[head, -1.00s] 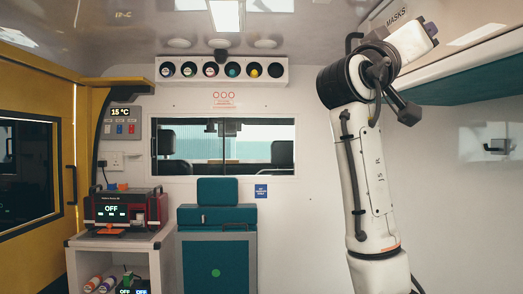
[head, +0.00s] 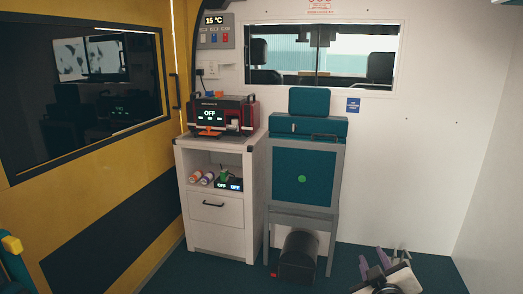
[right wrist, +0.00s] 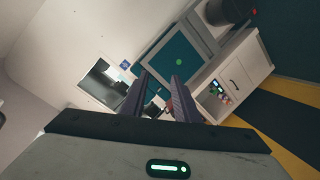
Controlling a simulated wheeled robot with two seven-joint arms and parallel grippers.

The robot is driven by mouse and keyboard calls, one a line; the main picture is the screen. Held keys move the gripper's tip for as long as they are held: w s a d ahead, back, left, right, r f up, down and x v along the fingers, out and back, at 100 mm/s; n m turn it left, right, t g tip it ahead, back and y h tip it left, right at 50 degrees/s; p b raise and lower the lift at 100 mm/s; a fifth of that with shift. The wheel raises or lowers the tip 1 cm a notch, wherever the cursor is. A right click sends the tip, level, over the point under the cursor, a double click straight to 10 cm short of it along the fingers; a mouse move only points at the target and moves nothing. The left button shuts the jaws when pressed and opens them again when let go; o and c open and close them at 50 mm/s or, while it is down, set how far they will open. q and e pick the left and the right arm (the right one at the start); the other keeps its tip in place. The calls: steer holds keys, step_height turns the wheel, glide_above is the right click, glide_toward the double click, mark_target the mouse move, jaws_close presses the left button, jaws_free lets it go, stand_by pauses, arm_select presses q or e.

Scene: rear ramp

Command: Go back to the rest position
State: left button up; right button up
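My right gripper (head: 376,264) shows at the bottom right of the head view, low in front of the white wall and dark floor. Its purple-grey fingers are spread apart with nothing seen between them. In the right wrist view the two fingers of the right gripper (right wrist: 158,88) also stand apart, with a teal seat panel and cabinet far beyond them. The gripper touches nothing that I can see. My left gripper is in neither view now.
A white cabinet (head: 214,229) carries a red and black device (head: 221,114). Beside it is a teal seat (head: 305,175) with a dark cylinder (head: 298,258) beneath. A yellow wall (head: 100,165) is at left. The floor (head: 340,258) before the right wall is open.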

steer(key=s+a+f+g+y, duration=0.2)
steer(key=s+a+f, duration=0.1)
steer(key=s+f, duration=0.45)
steer(key=s+a+f+g+y, duration=0.1)
steer(key=s+a+f, duration=0.1)
steer(key=s+f, duration=0.55)
steer(key=s+a+f+m+g+y, duration=0.1)
steer(key=s+a+f, duration=0.1)
steer(key=s+f, duration=0.3)
steer(key=s+a+f+m+g+y, duration=0.1)
steer(key=s+f, duration=0.5)
steer(key=s, duration=0.7)
steer(key=shift+s+a+f+m+g+y, duration=0.35)
steer(key=shift+a+g, duration=0.25)
steer(key=shift+a, duration=0.65)
steer(key=shift+s, duration=0.15)
